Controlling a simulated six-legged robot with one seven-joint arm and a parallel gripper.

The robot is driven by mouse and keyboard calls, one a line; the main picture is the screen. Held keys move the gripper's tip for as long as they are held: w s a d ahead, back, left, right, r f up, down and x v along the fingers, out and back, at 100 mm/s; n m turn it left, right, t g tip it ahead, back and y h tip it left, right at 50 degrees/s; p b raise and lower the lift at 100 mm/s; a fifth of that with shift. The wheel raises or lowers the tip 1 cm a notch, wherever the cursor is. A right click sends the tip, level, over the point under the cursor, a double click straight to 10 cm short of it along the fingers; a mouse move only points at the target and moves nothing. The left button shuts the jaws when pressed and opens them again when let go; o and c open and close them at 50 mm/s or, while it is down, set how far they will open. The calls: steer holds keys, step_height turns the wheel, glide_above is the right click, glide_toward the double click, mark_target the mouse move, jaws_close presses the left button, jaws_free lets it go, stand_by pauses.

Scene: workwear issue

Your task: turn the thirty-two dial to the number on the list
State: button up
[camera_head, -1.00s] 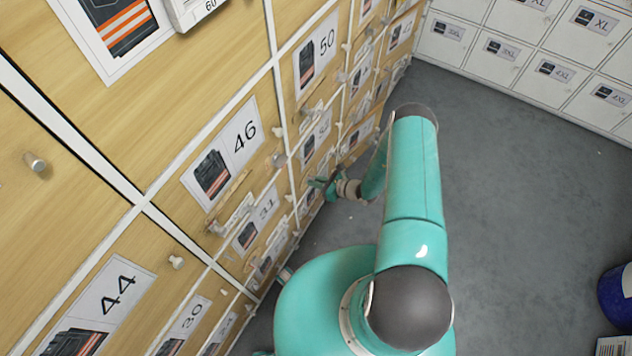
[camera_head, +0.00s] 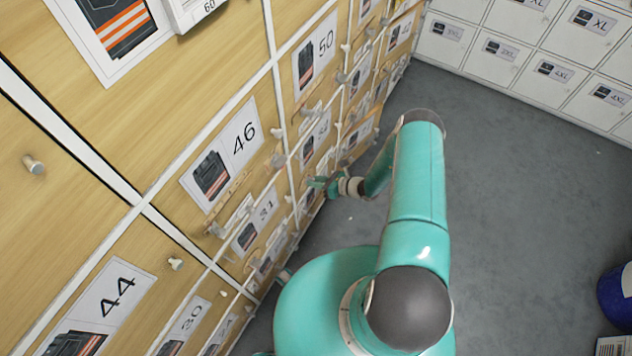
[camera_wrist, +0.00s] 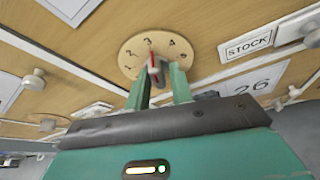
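In the wrist view a round wooden dial (camera_wrist: 172,52) with black numbers is on a wooden front, with a small knob (camera_wrist: 155,70) at its centre. The red pointer is near the 3. My gripper (camera_wrist: 158,72) has one finger on each side of the knob and appears shut on it; the exact contact is partly hidden. In the head view my gripper (camera_head: 322,185) is low against the cabinet. A label reading 26 (camera_wrist: 248,88) is right of the dial. I cannot read a 32 label or any list.
The wooden cabinet (camera_head: 150,125) has labelled fronts and protruding knobs, including 44, 46, 50 and 31. A STOCK plate (camera_wrist: 247,45) is beside the dial. White lockers (camera_head: 500,55) stand at the back right. The grey floor (camera_head: 510,220) is mostly clear; a blue bin (camera_head: 615,298) is at right.

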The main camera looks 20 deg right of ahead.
steer(key=shift+o, duration=0.4)
steer(key=shift+a+r, duration=0.1)
steer(key=shift+a, duration=0.15)
steer(key=shift+d, duration=0.1)
steer(key=v, duration=1.3)
steer(key=shift+s+d, duration=0.2)
steer(key=shift+d, duration=0.1)
steer(key=shift+r, duration=0.2)
